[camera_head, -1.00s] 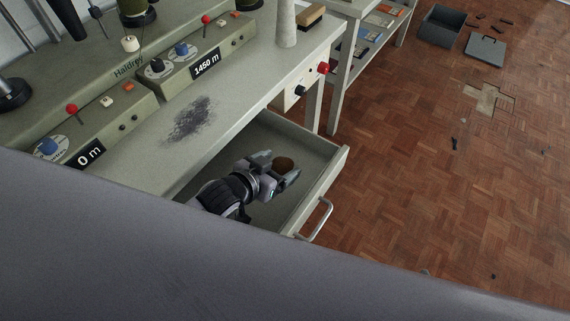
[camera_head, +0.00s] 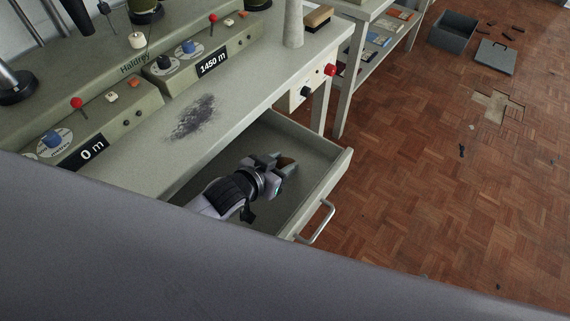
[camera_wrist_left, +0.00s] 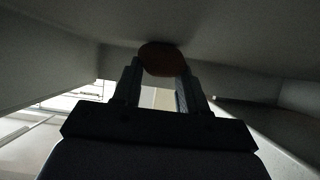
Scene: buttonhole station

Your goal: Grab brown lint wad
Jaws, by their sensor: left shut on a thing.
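The brown lint wad (camera_head: 287,161) is a small rounded brown lump inside the open drawer (camera_head: 318,150). My left gripper (camera_head: 284,167) reaches into the drawer and is shut on the wad, which sits between its fingertips. In the left wrist view the wad (camera_wrist_left: 162,59) shows dark brown at the tips of the two fingers (camera_wrist_left: 160,80). The gripper partly hides the wad in the head view. I cannot tell whether the wad touches the drawer. My right gripper is not in view.
The drawer's front with its metal handle (camera_head: 318,222) stands out from the workbench (camera_head: 240,102). A dark lint smudge (camera_head: 192,116) lies on the bench top. A grey bin (camera_head: 453,31) and its lid (camera_head: 496,57) are on the parquet floor, which has free room at right.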

